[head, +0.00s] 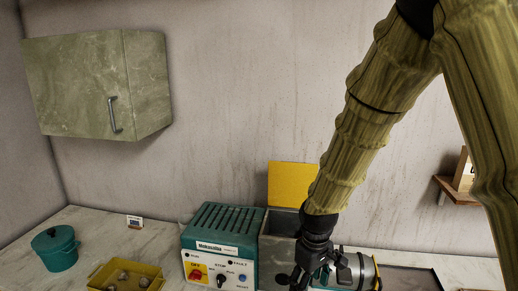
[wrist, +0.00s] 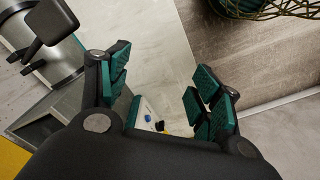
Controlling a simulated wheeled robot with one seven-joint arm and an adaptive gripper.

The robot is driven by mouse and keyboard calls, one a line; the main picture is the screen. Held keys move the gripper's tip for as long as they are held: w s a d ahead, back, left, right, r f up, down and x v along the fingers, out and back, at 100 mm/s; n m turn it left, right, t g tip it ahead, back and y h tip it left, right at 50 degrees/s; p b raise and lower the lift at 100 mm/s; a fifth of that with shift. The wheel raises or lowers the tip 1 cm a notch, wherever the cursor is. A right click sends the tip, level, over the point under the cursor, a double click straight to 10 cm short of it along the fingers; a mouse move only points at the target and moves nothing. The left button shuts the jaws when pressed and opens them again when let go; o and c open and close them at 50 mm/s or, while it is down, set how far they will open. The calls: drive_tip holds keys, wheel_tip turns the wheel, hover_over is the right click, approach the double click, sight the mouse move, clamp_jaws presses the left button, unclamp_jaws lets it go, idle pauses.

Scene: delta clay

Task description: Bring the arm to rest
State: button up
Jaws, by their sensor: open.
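My arm hangs down from the upper right of the head view. My gripper (head: 318,274) is low over the counter, in front of the teal machine's grey open box. In the wrist view my gripper (wrist: 165,82) has its teal-padded fingers spread apart, with nothing between them but the pale counter beyond. Part of the machine's panel (wrist: 150,116) with a blue and a yellow spot shows past the palm. In the head view the fingertips are partly hidden by the gripper body and the frame's lower edge.
The teal machine (head: 215,245) has a raised yellow lid (head: 290,184). A metal canister (head: 358,270) lies close beside my gripper. A teal pot (head: 56,250) and a yellow tray (head: 97,276) stand at left. A green cabinet (head: 80,85) and a wooden shelf (head: 458,192) are on the wall.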

drive_tip(key=s+d+f+m+b, duration=0.15)
drive_tip(key=s+f, duration=0.25)
drive_tip(key=f, duration=0.5)
drive_tip(key=s+d+f+m+b, duration=0.15)
drive_tip(key=s+f, duration=0.25)
drive_tip(key=f, duration=0.5)
drive_tip(key=s+d+f+m+b, duration=0.1)
drive_tip(key=s+f+b, duration=0.15)
drive_tip(key=f, duration=0.65)
drive_tip(key=s+d+f+m+b, duration=0.1)
drive_tip(key=s+d+f+b, duration=0.1)
drive_tip(key=s+f, duration=0.6)
drive_tip(key=s+d+f+m+b, duration=0.2)
drive_tip(key=s+d+f, duration=0.1)
drive_tip(key=s+f, duration=0.6)
drive_tip(key=s, duration=0.4)
drive_tip(key=shift+d+m+b, duration=0.2)
drive_tip(key=shift+m+b, duration=0.1)
drive_tip(key=shift+b, duration=0.05)
